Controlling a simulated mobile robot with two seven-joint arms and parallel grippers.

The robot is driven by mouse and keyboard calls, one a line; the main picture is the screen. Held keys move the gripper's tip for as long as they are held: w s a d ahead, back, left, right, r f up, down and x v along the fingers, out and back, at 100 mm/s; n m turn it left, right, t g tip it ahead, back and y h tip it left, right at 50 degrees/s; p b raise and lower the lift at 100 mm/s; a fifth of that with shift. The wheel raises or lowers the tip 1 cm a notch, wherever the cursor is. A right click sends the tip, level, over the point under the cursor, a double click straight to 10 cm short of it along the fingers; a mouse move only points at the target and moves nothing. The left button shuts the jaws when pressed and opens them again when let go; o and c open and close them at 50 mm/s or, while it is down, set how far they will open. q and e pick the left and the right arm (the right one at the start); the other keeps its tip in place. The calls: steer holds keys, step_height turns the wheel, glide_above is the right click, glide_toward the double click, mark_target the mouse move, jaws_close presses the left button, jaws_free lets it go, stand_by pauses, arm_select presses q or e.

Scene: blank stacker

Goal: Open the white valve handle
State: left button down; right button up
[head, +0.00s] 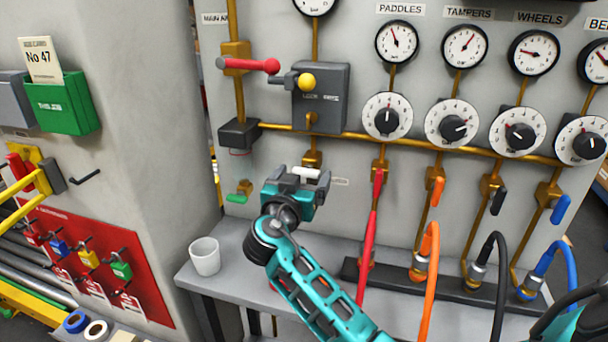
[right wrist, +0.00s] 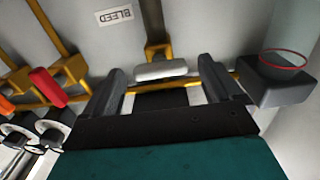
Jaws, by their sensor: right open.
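The white valve handle (head: 308,173) is a short bar on a brass fitting (head: 312,158), low on the grey panel. In the head view it shows at my right gripper (head: 302,178), which partly hides the fitting's lower part. In the right wrist view the white handle (right wrist: 160,70) lies crosswise between the two dark fingers of my right gripper (right wrist: 161,78). The fingers are spread, with a gap on each side of the handle. I cannot tell how deep it sits between them. My left gripper is not in view.
A BLEED label (right wrist: 115,15) is beside the fitting. A red lever (head: 250,65) and a grey box with a yellow knob (head: 308,82) are above. A red hose (head: 370,235) hangs close on the right. A white cup (head: 205,256) stands on the grey ledge below.

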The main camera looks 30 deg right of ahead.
steer(key=c, duration=1.1)
steer(key=shift+o, duration=0.2)
steer(key=n, duration=0.4)
steer(key=shift+r, duration=0.1)
steer(key=n+p, duration=0.1)
steer(key=n, duration=0.4)
steer(key=shift+n+p, duration=0.3)
steer(key=shift+p, duration=0.05)
steer(key=n, duration=0.4)
steer(key=shift+n, duration=2.1)
